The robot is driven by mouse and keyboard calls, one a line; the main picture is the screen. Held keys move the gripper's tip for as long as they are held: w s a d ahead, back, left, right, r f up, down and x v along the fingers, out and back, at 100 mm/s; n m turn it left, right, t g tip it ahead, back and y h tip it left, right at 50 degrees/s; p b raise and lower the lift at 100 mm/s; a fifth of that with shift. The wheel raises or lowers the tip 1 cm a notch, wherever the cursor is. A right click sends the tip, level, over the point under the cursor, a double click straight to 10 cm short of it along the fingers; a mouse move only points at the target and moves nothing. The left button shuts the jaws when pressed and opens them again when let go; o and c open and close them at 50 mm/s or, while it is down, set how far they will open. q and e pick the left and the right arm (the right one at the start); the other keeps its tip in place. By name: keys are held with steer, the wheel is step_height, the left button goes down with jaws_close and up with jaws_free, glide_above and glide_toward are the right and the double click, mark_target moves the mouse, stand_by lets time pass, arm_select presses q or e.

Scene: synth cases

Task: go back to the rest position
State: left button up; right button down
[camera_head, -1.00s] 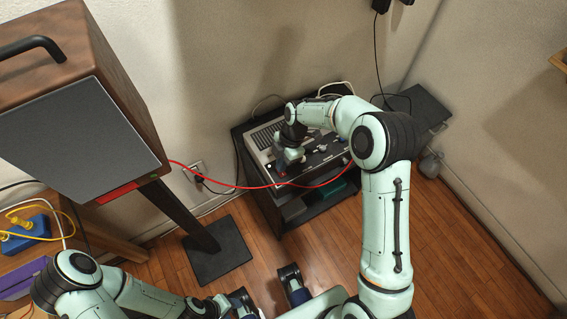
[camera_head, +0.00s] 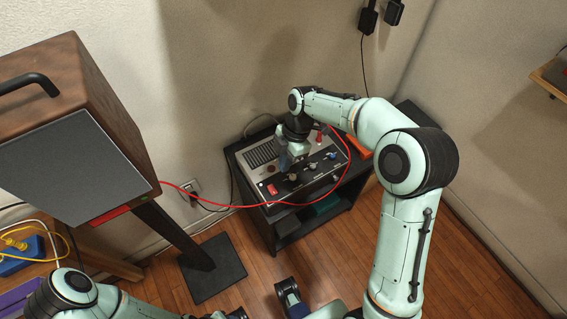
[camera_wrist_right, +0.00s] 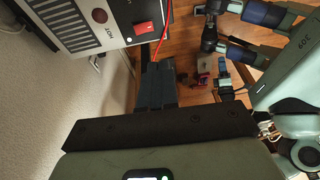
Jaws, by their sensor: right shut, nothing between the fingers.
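My right arm reaches in from the lower right in the head view and bends back toward the wall. Its gripper (camera_head: 287,162) points down over a grey control box, in front of part of its panel. In the right wrist view, the dark fingers (camera_wrist_right: 157,86) are together with nothing between them, and the box is off to the upper left, apart from them. My left arm (camera_head: 75,293) shows only in part at the lower left of the head view; I cannot make out its gripper.
The control box (camera_head: 262,155) has knobs and a red switch (camera_head: 271,188) and sits on a dark stand (camera_head: 265,228). A red cable (camera_head: 225,206) runs from the wooden cabinet (camera_head: 118,110) across the box front. Wooden floor is open at right.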

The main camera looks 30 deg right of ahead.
stand_by(0.3)
steer(key=s+a+f+m+p, duration=0.15)
steer(key=s+f+m, duration=0.3)
steer(key=f, duration=0.45)
steer(key=s+a+f+m+p, duration=0.1)
steer(key=s+a+f+m, duration=0.25)
steer(key=f+m, duration=0.45)
arm_select(q)
step_height(320, 180, up, 6)
steer(key=w+p, duration=0.2)
steer(key=shift+w+f+p, duration=0.15)
steer(key=shift+p, duration=0.25)
steer(key=shift+c, duration=0.6)
arm_select(e)
steer(key=s+a+f+m, duration=0.2)
steer(key=s+f+m, duration=0.2)
steer(key=s, duration=0.5)
steer(key=s+a+f+m, duration=0.2)
steer(key=s+f+m, duration=0.2)
steer(key=s, duration=0.5)
steer(key=shift+f+m, duration=0.25)
steer(key=shift+m, duration=1)
